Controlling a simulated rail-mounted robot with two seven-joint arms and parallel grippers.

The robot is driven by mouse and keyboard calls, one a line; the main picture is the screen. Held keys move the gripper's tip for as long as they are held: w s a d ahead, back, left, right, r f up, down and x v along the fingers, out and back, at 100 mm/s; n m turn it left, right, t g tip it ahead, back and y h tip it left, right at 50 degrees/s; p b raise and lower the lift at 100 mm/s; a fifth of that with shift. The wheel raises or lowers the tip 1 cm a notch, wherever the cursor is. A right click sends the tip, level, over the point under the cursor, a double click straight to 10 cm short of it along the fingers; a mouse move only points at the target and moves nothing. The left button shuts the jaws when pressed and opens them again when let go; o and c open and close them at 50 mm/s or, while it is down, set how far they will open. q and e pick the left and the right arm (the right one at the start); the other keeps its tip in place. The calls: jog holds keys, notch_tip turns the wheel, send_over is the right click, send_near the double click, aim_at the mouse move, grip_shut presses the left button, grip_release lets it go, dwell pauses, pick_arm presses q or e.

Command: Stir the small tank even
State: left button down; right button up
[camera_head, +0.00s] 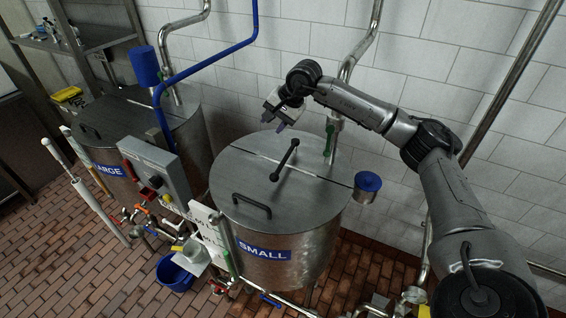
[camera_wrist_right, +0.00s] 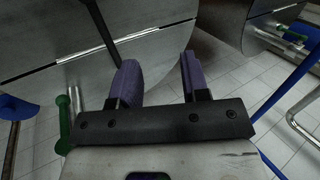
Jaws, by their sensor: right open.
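The small tank (camera_head: 278,258), a round steel vat with a blue SMALL label, stands in the middle of the head view. Its two-part lid (camera_head: 250,180) is shut, with a curved black handle (camera_head: 252,205) on the front half. A black bar with knobbed ends (camera_head: 285,160) rises slantwise from the lid near the seam. My right gripper (camera_head: 273,122) is open and empty above the back left of this lid, apart from the bar. In the wrist view its purple fingers (camera_wrist_right: 158,72) are spread over steel, and a dark rod (camera_wrist_right: 101,28) shows beyond one finger. My left gripper is out of view.
The large tank (camera_head: 140,120) stands at left, with a grey control box (camera_head: 155,170) between the tanks. A blue pipe (camera_head: 205,62) runs overhead. A green-handled valve (camera_head: 330,135) stands behind the small tank. A blue bucket (camera_head: 175,272) and low pipework occupy the brick floor in front.

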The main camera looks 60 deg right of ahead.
jog(key=s+d+f+g, duration=0.1)
jog(key=s+f+g, duration=0.1)
jog(key=s+g, duration=0.15)
jog(key=p, duration=0.2)
send_near(281, 165)
jog(key=shift+m+h, duration=0.3)
jog(key=shift+h, duration=0.1)
jog(key=x, duration=0.7)
jog(key=shift+a, duration=0.3)
jog(key=shift+x, duration=0.9)
grip_shut()
